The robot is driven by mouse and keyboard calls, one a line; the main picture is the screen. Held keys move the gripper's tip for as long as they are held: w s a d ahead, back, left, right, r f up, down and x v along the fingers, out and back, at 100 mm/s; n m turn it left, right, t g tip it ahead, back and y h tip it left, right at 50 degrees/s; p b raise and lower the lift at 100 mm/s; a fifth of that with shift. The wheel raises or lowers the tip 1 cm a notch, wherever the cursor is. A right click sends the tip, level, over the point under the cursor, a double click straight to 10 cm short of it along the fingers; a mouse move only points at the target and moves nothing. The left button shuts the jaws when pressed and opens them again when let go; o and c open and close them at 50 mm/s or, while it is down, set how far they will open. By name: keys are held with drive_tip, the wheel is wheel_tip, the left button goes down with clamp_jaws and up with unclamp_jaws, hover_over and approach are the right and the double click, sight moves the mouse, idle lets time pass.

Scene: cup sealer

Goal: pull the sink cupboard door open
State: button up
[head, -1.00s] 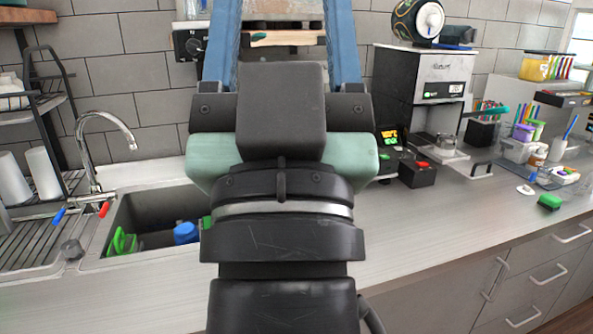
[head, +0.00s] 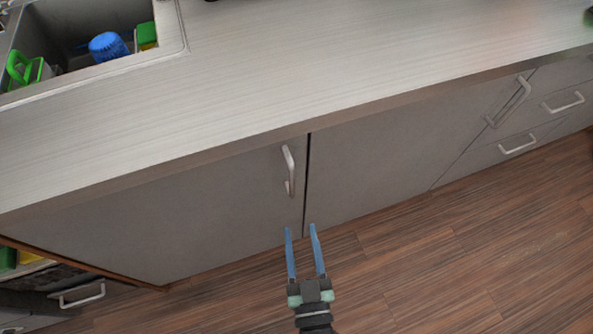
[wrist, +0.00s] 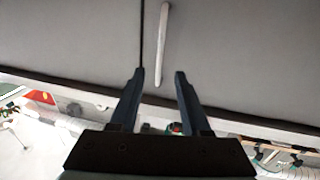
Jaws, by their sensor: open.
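The sink cupboard door (head: 190,215) is a flat grey panel under the counter, below the sink, and looks shut. Its pale vertical bar handle (head: 289,170) sits near its right edge, beside the dark seam with the neighbouring door. My gripper (head: 301,228) is open and empty, with its two blue fingers pointing at the cupboard front, below the handle in the head picture. In the wrist view the handle (wrist: 163,40) reaches down between the spread fingertips (wrist: 158,74), to the right of the seam. I cannot tell how far the fingers are from it.
The counter edge (head: 210,158) runs above the doors. A neighbouring door (head: 380,150) and drawers with bar handles (head: 518,144) lie to the right. The sink (head: 70,35) holds green and blue things. A lower unit with a handle (head: 80,295) is at bottom left. The wooden floor (head: 450,260) is clear.

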sight(292, 185)
drive_tip(key=w, duration=0.4)
drive_tip(key=w+a, duration=0.1)
drive_tip(key=w, duration=0.7)
drive_tip(key=shift+w+a, duration=0.25)
clamp_jaws()
idle(1.0)
